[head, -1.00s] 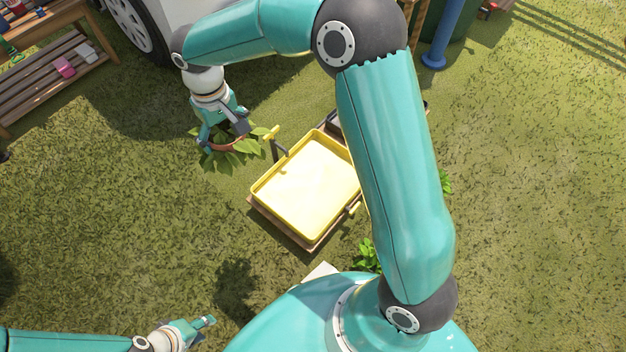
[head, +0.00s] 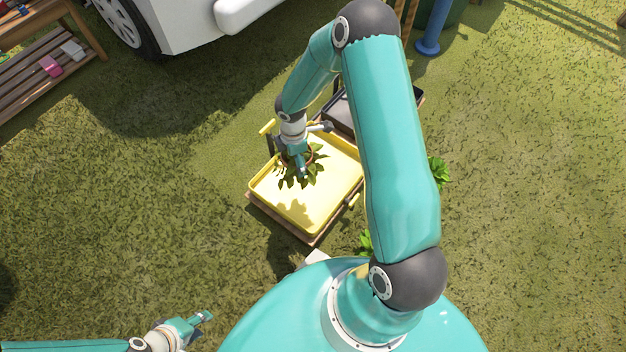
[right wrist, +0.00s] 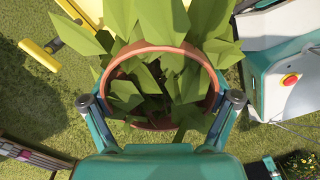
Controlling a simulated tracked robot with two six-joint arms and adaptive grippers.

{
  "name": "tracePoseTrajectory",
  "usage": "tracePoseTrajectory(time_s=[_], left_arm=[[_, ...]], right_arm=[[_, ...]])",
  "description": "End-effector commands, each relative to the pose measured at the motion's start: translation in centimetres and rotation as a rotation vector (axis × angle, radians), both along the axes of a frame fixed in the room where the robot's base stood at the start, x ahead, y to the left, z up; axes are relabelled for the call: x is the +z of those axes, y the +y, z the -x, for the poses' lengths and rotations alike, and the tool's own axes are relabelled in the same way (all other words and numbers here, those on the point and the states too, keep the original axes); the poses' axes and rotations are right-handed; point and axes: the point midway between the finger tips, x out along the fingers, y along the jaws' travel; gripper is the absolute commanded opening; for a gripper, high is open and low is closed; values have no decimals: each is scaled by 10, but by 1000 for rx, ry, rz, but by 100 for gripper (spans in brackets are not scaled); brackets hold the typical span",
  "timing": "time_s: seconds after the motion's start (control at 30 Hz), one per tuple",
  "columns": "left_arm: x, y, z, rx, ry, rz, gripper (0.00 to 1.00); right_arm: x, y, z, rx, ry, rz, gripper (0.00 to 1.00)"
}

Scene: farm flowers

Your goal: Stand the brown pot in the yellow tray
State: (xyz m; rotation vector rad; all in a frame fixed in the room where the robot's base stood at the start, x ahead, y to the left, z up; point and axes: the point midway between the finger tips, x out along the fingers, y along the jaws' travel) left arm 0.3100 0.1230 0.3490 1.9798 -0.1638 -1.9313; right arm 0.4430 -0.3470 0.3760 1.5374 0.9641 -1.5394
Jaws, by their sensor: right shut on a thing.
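The brown pot (right wrist: 212,100) holds a leafy green plant, and its rim fills the middle of the right wrist view. My right gripper (right wrist: 160,98) is shut on the pot, one finger on each side. In the head view the pot (head: 312,152) is partly hidden by the right gripper (head: 300,160) and leaves. It is over the back left part of the yellow tray (head: 325,207); its shadow falls on the tray floor, and it looks held above it. My left gripper (head: 200,325) is low at the left, away from the tray; its finger gap is unclear.
The tray sits on a wooden base, with a yellow handle (head: 267,127) at its back left. A dark box (head: 340,116) stands behind it. Green plants (head: 439,172) are to the right. A white vehicle (head: 185,30) and a slatted bench (head: 40,70) stand at the back left.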

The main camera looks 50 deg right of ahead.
Motion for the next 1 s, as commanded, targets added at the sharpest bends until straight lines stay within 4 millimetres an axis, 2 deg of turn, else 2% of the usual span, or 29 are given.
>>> tracePoseTrajectory(time_s=[0.03,0.13,0.37,0.47,0.8,1.0], left_arm=[[1,0,0,0,0,0,40],[1,0,0,0,0,0,40],[-6,0,0,0,0,0,40],[-16,0,0,0,0,0,40],[-58,0,0,0,0,0,40],[-70,0,0,0,0,0,40]], right_arm=[[-11,-1,11,65,3,-2,40],[-23,-3,21,158,0,-2,40],[-43,-3,30,227,-3,0,40],[-63,-2,31,230,-2,-1,39],[-153,-3,30,227,-3,0,39],[-184,-3,30,226,-4,2,40]])
